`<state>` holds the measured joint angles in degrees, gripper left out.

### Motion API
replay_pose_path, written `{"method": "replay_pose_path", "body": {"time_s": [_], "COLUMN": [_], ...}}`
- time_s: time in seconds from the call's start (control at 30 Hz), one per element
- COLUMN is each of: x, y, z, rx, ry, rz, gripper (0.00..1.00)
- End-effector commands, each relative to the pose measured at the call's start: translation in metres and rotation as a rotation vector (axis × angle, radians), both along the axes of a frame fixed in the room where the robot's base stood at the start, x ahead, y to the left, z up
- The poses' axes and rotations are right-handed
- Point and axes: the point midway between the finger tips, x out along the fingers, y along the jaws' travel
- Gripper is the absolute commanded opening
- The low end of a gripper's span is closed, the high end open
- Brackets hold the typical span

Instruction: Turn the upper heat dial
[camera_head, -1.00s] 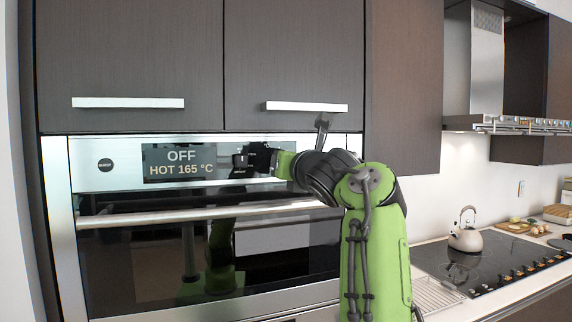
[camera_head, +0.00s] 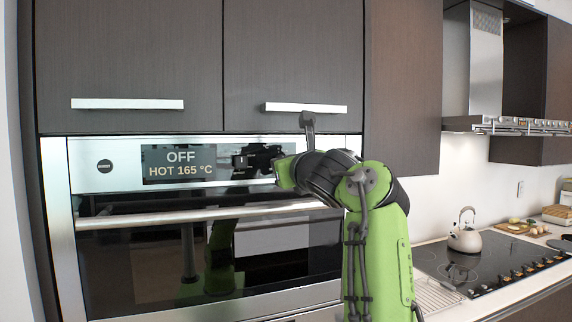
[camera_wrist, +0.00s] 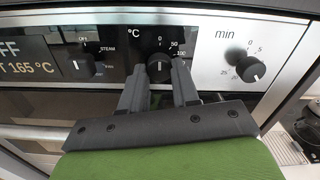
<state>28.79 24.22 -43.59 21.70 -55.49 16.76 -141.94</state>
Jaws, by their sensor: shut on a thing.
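The upper oven's heat dial (camera_wrist: 158,68) is a round black knob with a pale pointer line, below a "°C" label and a scale with 0, 50 and 100. Its pointer is near upright, close to the 0. My gripper (camera_wrist: 158,74) has one finger on each side of this dial and is shut on it. In the head view my gripper (camera_head: 268,159) is at the oven's control panel and hides the heat dial. The display (camera_head: 180,163) reads OFF and HOT 165 °C.
The mode dial (camera_wrist: 77,66) is left of the heat dial, and the minutes dial (camera_wrist: 246,66) is to its right. The oven's long door handle (camera_head: 200,214) runs below the panel. A cabinet handle (camera_head: 306,108) is above. A kettle (camera_head: 464,236) stands at the right.

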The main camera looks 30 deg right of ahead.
Motion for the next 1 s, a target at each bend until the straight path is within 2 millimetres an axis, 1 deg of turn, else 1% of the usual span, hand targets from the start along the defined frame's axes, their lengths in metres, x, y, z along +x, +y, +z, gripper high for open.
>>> {"method": "replay_pose_path", "body": {"time_s": [0.13,0.17,0.3,0.33,0.57,0.67,0.77,1.0], "x": [0.001,0.001,0.0,0.0,0.0,-0.007,-0.026,-0.093], "y": [0.0,0.0,0.0,0.0,0.0,0.001,0.006,0.023], "z": [-0.002,-0.002,-0.001,-0.001,0.0,-0.001,-0.003,-0.003], "rx": [0.0,0.0,0.001,0.001,0.001,0.0,-0.002,-0.001], "ry": [0.004,0.004,0.003,0.003,0.001,-0.001,-0.003,-0.005], "rz": [0.0,0.0,0.0,0.0,0.0,-0.001,-0.002,-0.003], "gripper": [0.0,0.32,0.53,0.56,0.56,0.56,0.56,0.56]}}
